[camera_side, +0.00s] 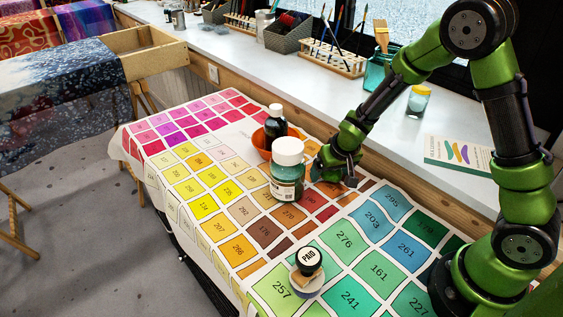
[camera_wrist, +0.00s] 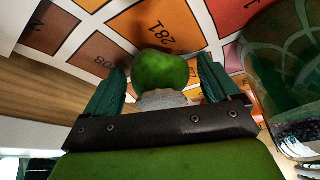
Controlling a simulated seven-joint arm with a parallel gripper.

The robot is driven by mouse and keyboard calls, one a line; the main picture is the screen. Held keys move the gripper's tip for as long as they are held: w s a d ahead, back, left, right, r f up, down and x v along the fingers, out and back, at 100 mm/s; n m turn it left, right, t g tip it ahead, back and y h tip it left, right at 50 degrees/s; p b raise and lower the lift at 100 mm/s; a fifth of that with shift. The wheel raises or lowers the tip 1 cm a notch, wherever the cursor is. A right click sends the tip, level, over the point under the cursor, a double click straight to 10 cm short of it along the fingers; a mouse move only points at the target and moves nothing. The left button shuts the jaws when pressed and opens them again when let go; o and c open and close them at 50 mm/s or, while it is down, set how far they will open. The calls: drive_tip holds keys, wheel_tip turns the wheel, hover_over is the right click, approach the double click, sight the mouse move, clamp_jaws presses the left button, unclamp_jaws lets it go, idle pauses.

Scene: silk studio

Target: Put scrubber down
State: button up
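The scrubber (camera_wrist: 163,72) shows in the wrist view as a rounded green top above a pale grey part. It lies between the two teal fingers of my gripper (camera_wrist: 160,80), low over the printed cloth. The fingers are spread, with narrow gaps showing on both sides of the green part; its lower end is hidden behind the dark gripper bar. In the side view my gripper (camera_side: 338,172) is down close to the cloth, right behind the teal jar; the scrubber cannot be made out clearly there.
The white-lidded teal jar (camera_side: 286,172) stands close to my gripper. A dark bottle (camera_side: 276,128) and an orange bowl (camera_side: 261,143) are behind it. A stamp (camera_side: 308,262) on a round tin stands near the front. The numbered cloth (camera_side: 345,240) is clear on the right. The windowsill (camera_side: 330,85) borders the table.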

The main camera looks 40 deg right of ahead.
drive_tip(key=s+a+r+t+y, duration=0.1)
drive_tip(key=s+a+r+y, duration=0.1)
drive_tip(key=s+r, duration=0.7)
drive_tip(key=s+a+r+t+y, duration=0.1)
drive_tip(key=s+a+r+t, duration=0.1)
drive_tip(key=s+a+r, duration=0.3)
drive_tip(key=s+r, duration=0.4)
drive_tip(key=r, duration=0.6)
drive_tip(key=shift+s+a+n+y, duration=0.15)
drive_tip(key=shift+s+n+y, duration=0.15)
drive_tip(key=shift+y, duration=0.1)
